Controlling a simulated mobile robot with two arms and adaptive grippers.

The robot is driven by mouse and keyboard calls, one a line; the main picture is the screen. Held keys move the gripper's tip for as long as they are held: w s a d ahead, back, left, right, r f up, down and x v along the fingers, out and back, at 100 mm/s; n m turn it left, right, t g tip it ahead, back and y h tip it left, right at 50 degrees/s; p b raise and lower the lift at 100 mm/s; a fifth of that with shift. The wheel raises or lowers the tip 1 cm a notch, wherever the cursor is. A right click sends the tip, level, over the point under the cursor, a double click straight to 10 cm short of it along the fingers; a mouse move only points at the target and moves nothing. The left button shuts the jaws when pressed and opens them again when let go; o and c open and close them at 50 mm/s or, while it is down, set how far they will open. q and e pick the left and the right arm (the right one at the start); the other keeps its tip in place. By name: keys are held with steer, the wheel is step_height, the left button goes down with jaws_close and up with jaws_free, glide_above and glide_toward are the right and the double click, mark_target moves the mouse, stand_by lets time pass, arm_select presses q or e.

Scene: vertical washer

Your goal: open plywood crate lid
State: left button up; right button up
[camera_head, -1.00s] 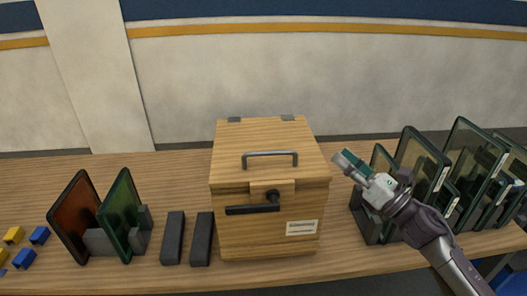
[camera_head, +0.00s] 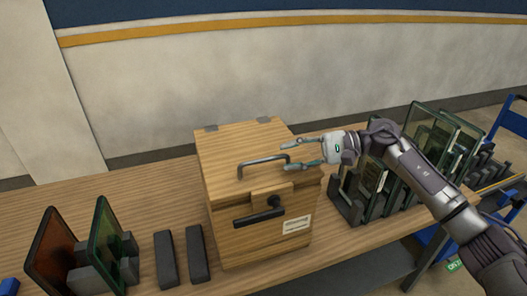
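The plywood crate (camera_head: 262,226) stands on the wooden table with its lid (camera_head: 240,140) closed. A grey bar handle (camera_head: 262,161) is on top of the lid, and a dark latch lever (camera_head: 260,216) is on the front face. Two hinges show at the lid's back edge. My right gripper (camera_head: 290,155) is open, its fingers spread and pointing left at the right end of the lid handle. Whether a finger touches the handle is hard to tell. My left gripper is not in view.
Framed glass panes (camera_head: 440,135) stand in racks on the right, behind and under my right arm. An orange pane (camera_head: 50,254) and a green pane (camera_head: 108,240) stand in holders at left. Two dark blocks (camera_head: 197,254) lie left of the crate. A blue cart (camera_head: 512,122) is at far right.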

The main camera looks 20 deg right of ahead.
mark_target(267, 159)
steer(key=x, duration=0.1)
steer(key=p+x, duration=0.1)
steer(key=x, duration=0.1)
steer(key=p+x, duration=0.1)
steer(key=x, duration=0.1)
steer(key=shift+a+r, duration=0.2)
steer(key=shift+r, duration=0.05)
steer(key=shift+w+a+f, duration=0.1)
steer(key=shift+a+f, duration=0.05)
steer(key=shift+a, duration=0.15)
steer(key=shift+w+a+f, duration=0.15)
steer(key=shift+a+f, duration=0.05)
steer(key=shift+a, duration=0.2)
jaws_close()
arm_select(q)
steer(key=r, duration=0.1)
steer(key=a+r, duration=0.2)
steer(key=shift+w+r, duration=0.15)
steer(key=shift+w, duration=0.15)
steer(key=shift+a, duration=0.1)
